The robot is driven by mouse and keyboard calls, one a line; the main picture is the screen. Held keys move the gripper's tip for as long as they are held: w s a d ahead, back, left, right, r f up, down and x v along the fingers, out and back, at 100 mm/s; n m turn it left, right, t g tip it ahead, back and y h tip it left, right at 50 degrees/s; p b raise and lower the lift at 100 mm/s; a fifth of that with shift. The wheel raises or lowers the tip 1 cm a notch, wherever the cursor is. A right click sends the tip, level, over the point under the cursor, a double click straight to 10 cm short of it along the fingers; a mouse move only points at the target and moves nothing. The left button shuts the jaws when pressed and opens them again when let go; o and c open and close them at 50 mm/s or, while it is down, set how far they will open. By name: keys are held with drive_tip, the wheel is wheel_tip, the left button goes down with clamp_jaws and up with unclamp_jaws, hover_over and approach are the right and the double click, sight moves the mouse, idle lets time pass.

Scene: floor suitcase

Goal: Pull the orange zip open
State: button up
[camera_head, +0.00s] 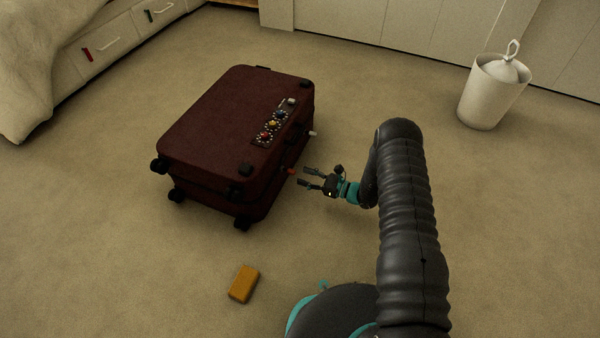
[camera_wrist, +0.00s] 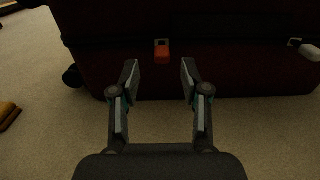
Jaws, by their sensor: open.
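A dark red suitcase (camera_head: 215,125) lies flat on the carpet, with its right side facing my gripper. The orange zip pull (camera_wrist: 162,52) hangs on the suitcase's side in the wrist view, ahead of my fingertips and between them. In the head view the orange pull (camera_head: 291,171) is a small spot near the suitcase edge. My gripper (camera_head: 308,178) is open and empty, just right of the suitcase, its fingers pointing at the pull. In the wrist view my open gripper (camera_wrist: 160,78) has a finger on each side, apart from the pull.
A white pull (camera_wrist: 309,51) is farther right along the same side. Coloured dials (camera_head: 272,124) sit on the suitcase top. An orange-yellow block (camera_head: 244,284) lies on the carpet in front. A white bin (camera_head: 490,95) stands at back right.

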sight(291, 171)
drive_tip(key=x, duration=0.6)
